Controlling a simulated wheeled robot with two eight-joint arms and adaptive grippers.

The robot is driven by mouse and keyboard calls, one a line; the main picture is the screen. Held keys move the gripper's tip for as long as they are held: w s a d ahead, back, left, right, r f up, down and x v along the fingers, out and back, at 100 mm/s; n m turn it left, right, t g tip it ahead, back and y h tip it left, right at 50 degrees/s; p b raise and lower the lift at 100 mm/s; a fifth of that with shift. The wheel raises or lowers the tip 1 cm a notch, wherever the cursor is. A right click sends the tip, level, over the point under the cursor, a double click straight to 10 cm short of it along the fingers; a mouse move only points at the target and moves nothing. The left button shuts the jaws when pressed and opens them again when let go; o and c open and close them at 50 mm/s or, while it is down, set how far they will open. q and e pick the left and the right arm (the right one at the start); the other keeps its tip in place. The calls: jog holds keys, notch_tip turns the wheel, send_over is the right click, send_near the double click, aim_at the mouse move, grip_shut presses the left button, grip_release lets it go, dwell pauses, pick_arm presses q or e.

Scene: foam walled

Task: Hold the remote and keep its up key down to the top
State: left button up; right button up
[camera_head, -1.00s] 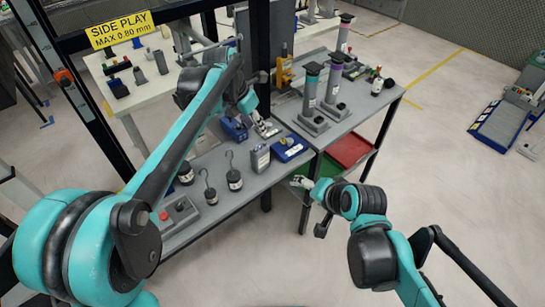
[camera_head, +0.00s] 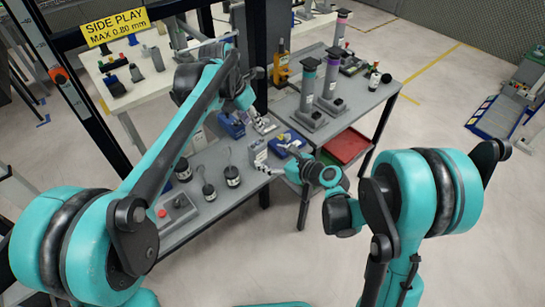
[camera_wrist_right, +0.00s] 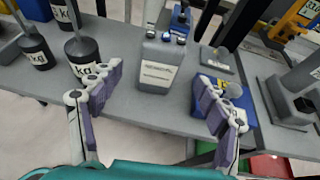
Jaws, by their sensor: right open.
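The remote appears to be the grey upright box (camera_head: 257,153) with a pale label, standing on the grey bench. The right wrist view shows it (camera_wrist_right: 158,62) with small keys on its top. My right gripper (camera_head: 281,161) is open and empty at the bench's front edge, in front of the remote. In the right wrist view, my right gripper's fingers (camera_wrist_right: 158,82) are spread to either side of the remote, apart from it. My left gripper (camera_head: 264,125) is low over the bench behind the remote; its finger opening is too small to read.
A blue block (camera_head: 290,142) sits right of the remote, close to my right finger. Black weights with hooks (camera_head: 232,176) stand to the left. A control box with a red button (camera_head: 176,212) is at the near left. Grey columns (camera_head: 308,85) stand on the right-hand table above a red bin (camera_head: 346,147).

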aim_at(261, 153)
jog(key=x, duration=0.7)
jog(key=shift+w+a+f, duration=0.1)
jog(key=shift+w+a, duration=0.05)
jog(key=shift+w, duration=0.05)
jog(key=c, duration=1.3)
pick_arm(q)
grip_shut()
pick_arm(e)
jog(key=shift+c, duration=0.2)
